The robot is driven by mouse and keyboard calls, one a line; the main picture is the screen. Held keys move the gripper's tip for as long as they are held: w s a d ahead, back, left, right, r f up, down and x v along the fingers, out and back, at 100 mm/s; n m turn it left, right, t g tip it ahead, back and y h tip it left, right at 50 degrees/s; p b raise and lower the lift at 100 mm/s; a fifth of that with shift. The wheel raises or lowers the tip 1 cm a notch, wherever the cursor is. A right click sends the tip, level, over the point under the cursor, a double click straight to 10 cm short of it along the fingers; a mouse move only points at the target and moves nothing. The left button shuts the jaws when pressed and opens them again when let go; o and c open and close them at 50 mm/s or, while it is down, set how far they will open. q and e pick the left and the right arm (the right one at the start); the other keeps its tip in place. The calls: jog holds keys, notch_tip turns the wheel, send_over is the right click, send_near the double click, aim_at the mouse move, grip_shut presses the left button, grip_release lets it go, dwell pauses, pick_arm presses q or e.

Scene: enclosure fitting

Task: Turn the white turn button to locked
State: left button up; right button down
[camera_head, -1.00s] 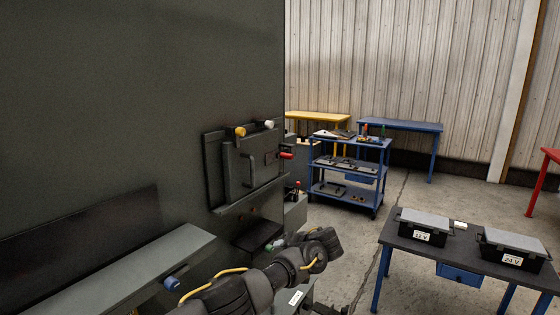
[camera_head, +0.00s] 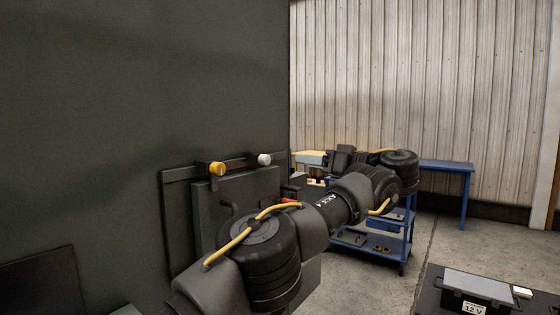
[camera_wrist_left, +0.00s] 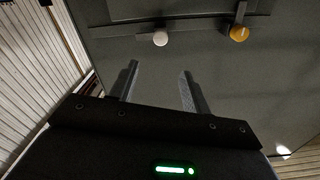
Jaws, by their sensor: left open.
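The white turn button (camera_head: 264,159) sticks out at the top right of the grey enclosure door (camera_head: 245,195). It also shows in the left wrist view (camera_wrist_left: 160,38), just beyond my fingertips. My left gripper (camera_wrist_left: 158,68) is open, with nothing between its two fingers. In the head view my left gripper (camera_head: 299,158) is to the right of the white button, apart from it. A yellow turn button (camera_head: 217,168) is to the left of the white one. My left forearm hides the lower part of the door. My right gripper is not in view.
A red knob (camera_head: 290,202) shows at the door's right side, partly behind my arm. A blue cart (camera_head: 405,246) and a blue table (camera_head: 447,165) stand behind. A 12 V box (camera_head: 477,287) is at the lower right. The large dark wall closes off the left.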

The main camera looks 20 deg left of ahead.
pick_arm(q)
send_near(268, 160)
jog(key=a, duration=0.1)
jog(key=p+x, duration=0.1)
jog(key=x, duration=0.4)
jog(key=shift+w+d+r+p, duration=0.1)
jog(key=shift+w+d+p, duration=0.05)
jog(key=shift+p, duration=0.25)
jog(key=shift+p+x, duration=0.4)
jog(key=shift+x, duration=0.85)
jog(key=shift+a, duration=0.35)
jog(key=shift+d, duration=0.2)
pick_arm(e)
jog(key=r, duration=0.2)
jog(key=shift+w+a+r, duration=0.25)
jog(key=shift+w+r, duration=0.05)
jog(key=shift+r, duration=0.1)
